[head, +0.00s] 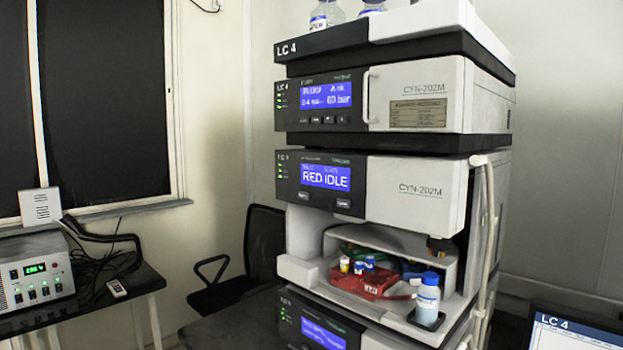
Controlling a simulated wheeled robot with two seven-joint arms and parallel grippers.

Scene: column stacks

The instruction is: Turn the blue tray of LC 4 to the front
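The LC 4 stack (290,50) stands right of the middle, with an open compartment (300,230) in its lower part. Inside, a red tray (378,288) faces the front and holds a few small vials (357,266) with yellow, white and blue parts. Behind it a green part (362,252) shows, largely hidden. A small blue part (411,275) shows to the right of the red tray; I cannot tell for certain that it is the blue tray. Neither of my grippers is in view.
A bottle with a blue cap (428,297) stands at the compartment's right front. Pale tubing (490,240) runs down the stack's right side. A screen marked LC 4 (570,335) is at lower right, a black chair (262,245) behind, an instrument (35,270) at left.

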